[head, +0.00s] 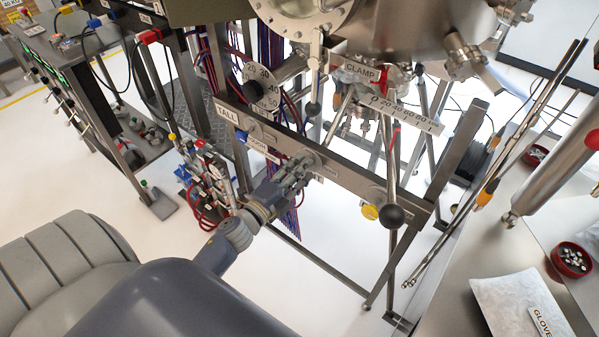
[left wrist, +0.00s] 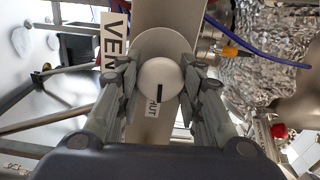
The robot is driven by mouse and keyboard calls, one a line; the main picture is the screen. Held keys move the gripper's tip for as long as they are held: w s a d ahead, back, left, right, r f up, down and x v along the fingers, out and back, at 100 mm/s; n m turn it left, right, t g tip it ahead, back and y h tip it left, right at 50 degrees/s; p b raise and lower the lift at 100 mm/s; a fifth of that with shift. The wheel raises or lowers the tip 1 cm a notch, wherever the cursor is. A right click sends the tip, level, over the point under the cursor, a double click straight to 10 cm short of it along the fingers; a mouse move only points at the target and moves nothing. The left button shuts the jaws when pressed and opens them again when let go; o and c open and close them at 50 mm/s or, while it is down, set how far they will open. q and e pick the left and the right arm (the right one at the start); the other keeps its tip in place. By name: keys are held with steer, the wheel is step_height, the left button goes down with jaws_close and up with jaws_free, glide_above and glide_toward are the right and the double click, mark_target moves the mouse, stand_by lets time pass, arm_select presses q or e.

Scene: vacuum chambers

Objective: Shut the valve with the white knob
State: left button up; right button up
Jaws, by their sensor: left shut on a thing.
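The white knob (left wrist: 160,79) sits in the middle of the left wrist view, on a round grey plate fixed to a metal bar. Its black mark points down the picture, towards a partly covered label reading "HUT" (left wrist: 152,108). A label reading "VEN" (left wrist: 114,40) shows at its upper left. My left gripper (left wrist: 160,75) has its fingers on both sides of the knob, shut on it. In the head view my left gripper (head: 300,168) is at the middle of the steel rail and largely hides the knob. My right gripper is not in view.
A steel chamber stands above. A bench (head: 455,275) with a red bowl (head: 571,259) is at right.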

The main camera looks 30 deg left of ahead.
arm_select(q)
steer(key=shift+m, duration=0.5)
steer(key=o, duration=1.1)
steer(key=s, duration=0.8)
steer(key=s+a, duration=0.1)
steer(key=s, duration=0.3)
steer(key=shift+f, duration=0.1)
